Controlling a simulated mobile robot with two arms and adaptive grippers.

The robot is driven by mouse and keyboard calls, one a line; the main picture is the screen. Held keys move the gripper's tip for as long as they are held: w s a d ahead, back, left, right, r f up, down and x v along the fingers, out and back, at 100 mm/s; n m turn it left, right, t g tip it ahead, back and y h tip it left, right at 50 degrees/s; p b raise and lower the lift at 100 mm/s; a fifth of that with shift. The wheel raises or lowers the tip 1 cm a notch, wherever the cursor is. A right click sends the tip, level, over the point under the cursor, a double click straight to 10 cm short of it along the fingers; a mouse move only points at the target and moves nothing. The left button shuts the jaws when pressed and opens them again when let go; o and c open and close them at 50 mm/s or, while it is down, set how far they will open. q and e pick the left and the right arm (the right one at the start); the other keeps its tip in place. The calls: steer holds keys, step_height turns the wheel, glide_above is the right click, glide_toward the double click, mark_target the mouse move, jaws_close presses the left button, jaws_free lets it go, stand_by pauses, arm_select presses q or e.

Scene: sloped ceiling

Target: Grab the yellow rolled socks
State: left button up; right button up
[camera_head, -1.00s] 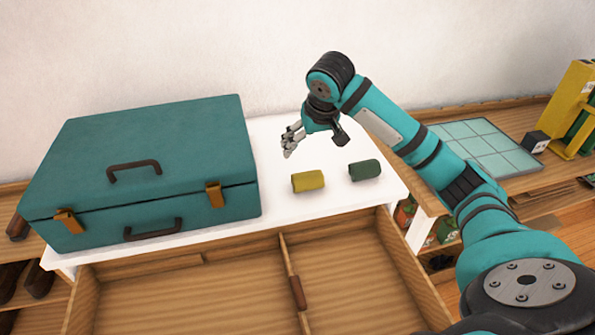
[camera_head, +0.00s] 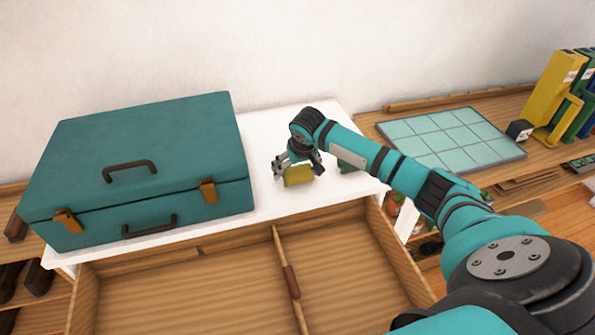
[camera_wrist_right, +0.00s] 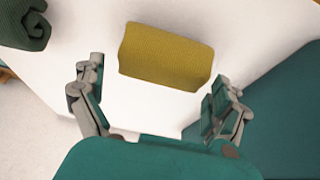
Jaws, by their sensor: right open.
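The yellow rolled socks (camera_head: 298,176) lie on the white tabletop to the right of the teal suitcase. My right gripper (camera_head: 296,170) is open, low over the socks, and partly covers them in the head view. In the right wrist view the yellow rolled socks (camera_wrist_right: 166,54) lie ahead of and between the two spread fingers of my right gripper (camera_wrist_right: 160,92), with nothing held. Whether the fingers touch the socks is hard to tell. My left gripper is not in view.
A dark green roll (camera_head: 347,167) lies just right of the socks, partly behind my arm; it also shows in the wrist view (camera_wrist_right: 24,26). The closed teal suitcase (camera_head: 150,150) stands close on the left. An open wooden drawer (camera_head: 180,290) is in front.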

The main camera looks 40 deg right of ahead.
steer(key=shift+x, duration=1.1)
steer(key=c, duration=1)
